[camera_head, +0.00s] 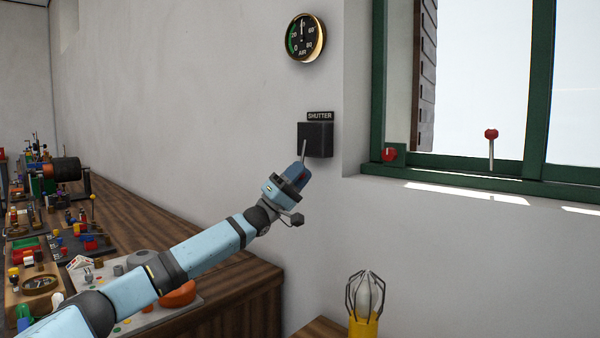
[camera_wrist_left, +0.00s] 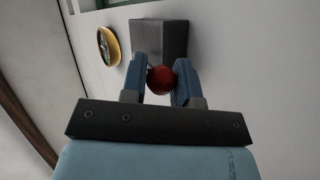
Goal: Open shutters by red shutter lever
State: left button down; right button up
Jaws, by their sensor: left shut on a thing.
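The shutter box (camera_head: 316,139) is a dark block on the wall under a label reading SHUTTER (camera_head: 320,116). A thin metal lever rod (camera_head: 304,151) shows below the box's front. My left gripper (camera_head: 300,174) is at the lever's lower end, just below the box, and mostly hides the knob in the head view. In the left wrist view the red lever knob (camera_wrist_left: 160,80) sits between the two blue fingers of my left gripper (camera_wrist_left: 161,84), which is shut on it. The box (camera_wrist_left: 160,42) is right behind the knob there. My right gripper is in neither view.
A round air gauge (camera_head: 305,37) hangs above the box. The green window frame (camera_head: 470,170) is to the right, with a red-knobbed rod (camera_head: 491,148) and a red knob (camera_head: 389,154). A wooden bench (camera_head: 240,285) with several toys is left; a caged lamp (camera_head: 365,305) stands below.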

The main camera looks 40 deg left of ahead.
pick_arm(q)
jog(key=c, duration=0.9)
grip_release()
jog(key=shift+w, duration=0.1)
jog(key=shift+f, duration=0.1)
jog(key=v, duration=1.2)
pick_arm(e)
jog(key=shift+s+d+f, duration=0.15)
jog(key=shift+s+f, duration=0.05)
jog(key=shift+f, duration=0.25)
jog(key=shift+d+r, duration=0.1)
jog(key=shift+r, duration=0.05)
